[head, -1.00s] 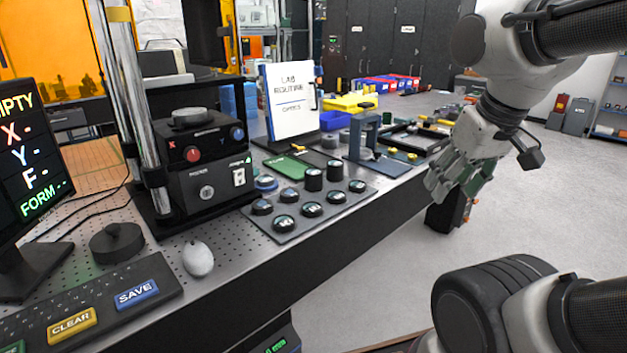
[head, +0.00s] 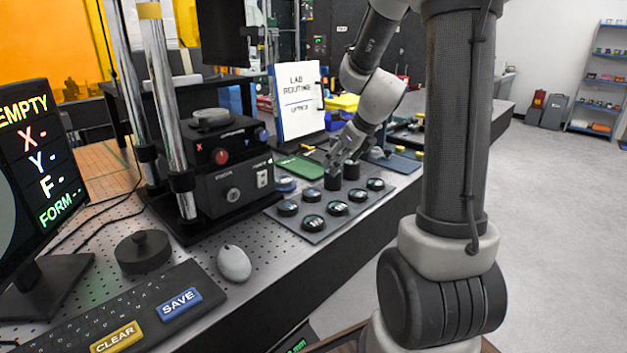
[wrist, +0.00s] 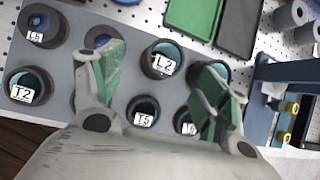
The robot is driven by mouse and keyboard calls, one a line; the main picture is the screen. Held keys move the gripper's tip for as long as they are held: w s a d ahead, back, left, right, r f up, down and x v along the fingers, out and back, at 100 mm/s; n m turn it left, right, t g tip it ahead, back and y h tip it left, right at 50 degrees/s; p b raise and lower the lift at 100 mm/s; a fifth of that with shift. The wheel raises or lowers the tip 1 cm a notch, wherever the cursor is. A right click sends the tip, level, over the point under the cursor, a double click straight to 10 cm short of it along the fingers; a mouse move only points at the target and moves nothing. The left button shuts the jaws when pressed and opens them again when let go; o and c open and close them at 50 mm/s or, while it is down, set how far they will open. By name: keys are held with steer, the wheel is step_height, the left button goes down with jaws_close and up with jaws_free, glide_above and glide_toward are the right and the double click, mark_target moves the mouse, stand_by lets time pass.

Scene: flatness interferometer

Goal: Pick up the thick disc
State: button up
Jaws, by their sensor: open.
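Two tall dark discs stand side by side on a grey tray (head: 318,237), thicker than the low round discs around them. One tall disc (head: 333,183) is just below my gripper (head: 338,167); the other (head: 351,172) is just right of it. In the wrist view a dark disc labelled L2 (wrist: 163,60) lies between my spread fingers (wrist: 162,65). Another disc is partly hidden behind the right finger. My gripper is open, with nothing held. Whether the fingers reach down beside the L2 disc I cannot tell.
Low discs such as T2 (wrist: 28,85) and T5 (wrist: 143,112) sit close around. A green mat (head: 300,167) lies behind the tray. A black instrument box (head: 228,165) stands left, and a blue stand (wrist: 275,90) is right of my gripper.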

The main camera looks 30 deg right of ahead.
mark_target(333, 179)
steer(key=w+f+m, duration=0.1)
steer(key=f, duration=0.1)
steer(key=w+f+m, duration=0.1)
steer(key=f, duration=0.1)
steer(key=w+f, duration=0.2)
steer(key=shift+w+f+m, duration=0.1)
steer(key=shift+f+m, duration=0.2)
steer(key=shift+m, duration=0.1)
steer(key=c, duration=1.3)
steer(key=shift+r, duration=0.1)
